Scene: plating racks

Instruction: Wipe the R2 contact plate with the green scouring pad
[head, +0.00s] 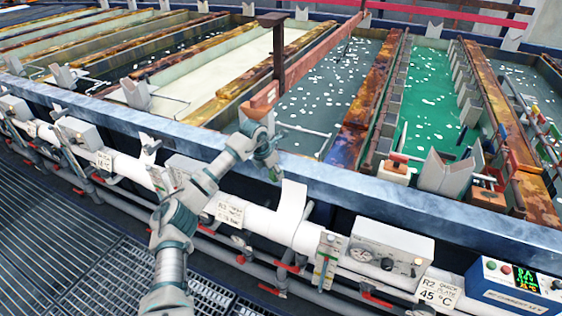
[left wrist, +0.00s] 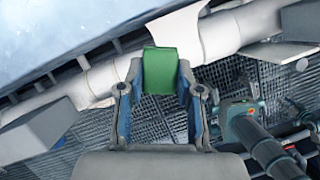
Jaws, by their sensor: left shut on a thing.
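The green scouring pad (left wrist: 161,70) is a small green block between the fingertips of my left gripper (left wrist: 160,88) in the left wrist view. The gripper is shut on it. In the head view my left gripper (head: 268,158) is over the blue-grey front rim of the tanks, left of the picture's middle; the pad is hard to make out there. A label (head: 438,290) beginning "R2" hangs below the control box at the lower right. A pale V-shaped block (head: 447,172) stands at the front of the green tank. I cannot tell which part is the R2 contact plate. My right gripper is not in view.
A red bar (head: 322,55) with a dark post crosses above the tanks and ends near my left gripper. White pipe (head: 262,218), a control box (head: 388,250) and a blue display unit (head: 515,285) line the tank front. Dark grating (head: 60,250) covers the floor.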

